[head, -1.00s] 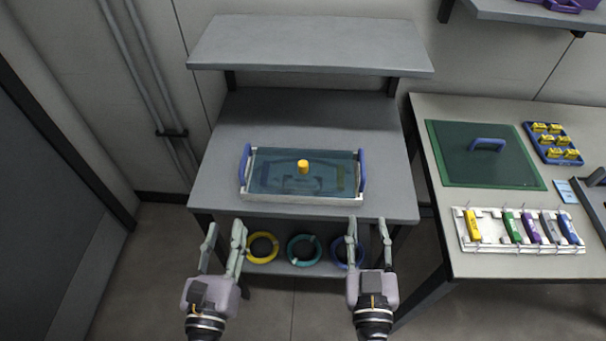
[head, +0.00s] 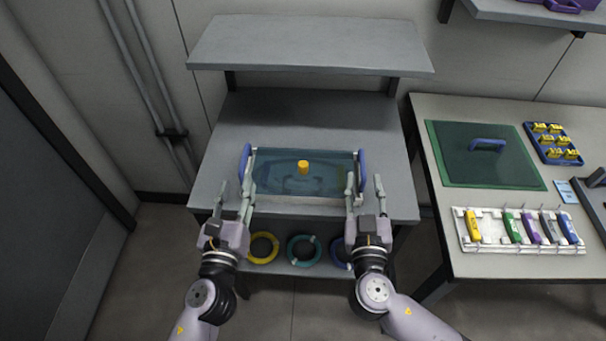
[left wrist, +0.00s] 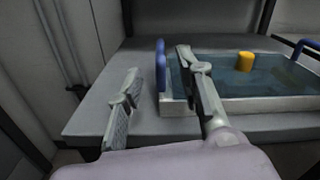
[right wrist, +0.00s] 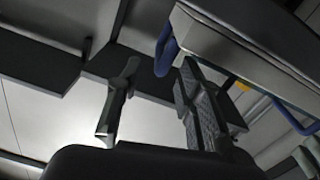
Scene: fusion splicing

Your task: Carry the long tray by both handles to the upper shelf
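The long tray (head: 290,199) sits on the middle surface of the grey shelf unit, with a teal inside and a yellow cylinder (head: 303,167) standing in it. Its blue left handle (head: 245,163) and blue right handle (head: 362,170) stand at the ends. My left gripper (head: 234,188) is open and empty, close in front of the left handle; in the left wrist view the handle (left wrist: 161,65) shows beyond and between the fingers. My right gripper (head: 364,187) is open and empty in front of the right handle. The upper shelf (head: 310,45) is bare.
Yellow, teal and blue rings (head: 302,251) lie on the low shelf under the tray. A side table (head: 440,105) at the right holds a green mat (head: 480,165), a white rack (head: 515,245) and a blue tray of yellow pieces (head: 553,143). Surface behind the tray is clear.

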